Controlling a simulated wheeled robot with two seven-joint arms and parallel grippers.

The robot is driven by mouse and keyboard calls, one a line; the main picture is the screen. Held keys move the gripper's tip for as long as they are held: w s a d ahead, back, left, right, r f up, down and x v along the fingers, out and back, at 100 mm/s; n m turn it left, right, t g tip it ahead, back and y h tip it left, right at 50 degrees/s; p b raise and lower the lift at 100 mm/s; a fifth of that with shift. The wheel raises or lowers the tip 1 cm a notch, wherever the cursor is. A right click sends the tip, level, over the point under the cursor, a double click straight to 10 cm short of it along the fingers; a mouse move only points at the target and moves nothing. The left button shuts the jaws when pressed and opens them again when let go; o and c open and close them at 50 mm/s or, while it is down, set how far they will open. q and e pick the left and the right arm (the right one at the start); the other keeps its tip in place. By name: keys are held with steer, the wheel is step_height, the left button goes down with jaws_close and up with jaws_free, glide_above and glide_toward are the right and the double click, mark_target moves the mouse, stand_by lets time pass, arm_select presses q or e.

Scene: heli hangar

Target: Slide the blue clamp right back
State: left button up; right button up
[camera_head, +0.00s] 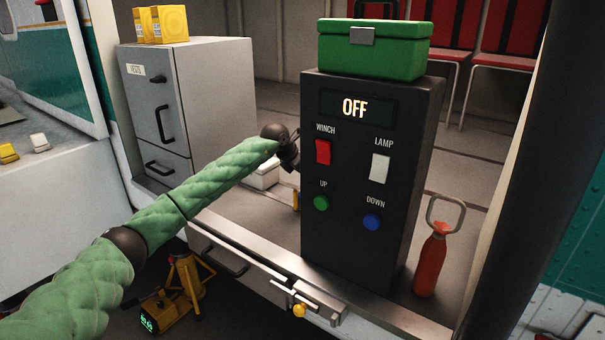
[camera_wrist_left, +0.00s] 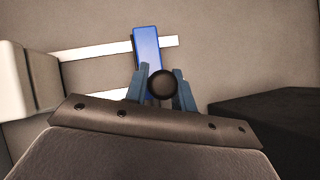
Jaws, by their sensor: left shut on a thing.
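The blue clamp (camera_wrist_left: 146,45) is in the left wrist view, an upright blue block crossing a pale horizontal rail (camera_wrist_left: 95,50). A round black knob (camera_wrist_left: 161,84) sits between the fingers and hides part of the clamp. In the head view my left gripper (camera_head: 291,160) reaches to the left edge of the black control panel (camera_head: 345,240). Its fingertips and the clamp are hidden there. My right gripper is not in view.
A green box (camera_head: 395,60) stands on the panel, whose display reads OFF. A grey cabinet (camera_head: 215,90) with yellow boxes stands at the left. A red bottle with a handle (camera_head: 432,262) stands right of the panel. A dark block (camera_wrist_left: 270,120) is at the right in the wrist view.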

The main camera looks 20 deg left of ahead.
arm_select(q)
steer(key=shift+s+d+b, duration=0.2)
steer(key=shift+s+d, duration=0.1)
steer(key=shift+d, duration=0.45)
steer(key=shift+s+d+b, duration=0.15)
steer(key=shift+s+d, duration=0.1)
steer(key=shift+d, duration=0.5)
steer(key=o, duration=1.1)
steer(key=shift+o, duration=0.2)
steer(key=shift+r, duration=0.1)
steer(key=p+v, duration=0.1)
steer(key=v, duration=0.8)
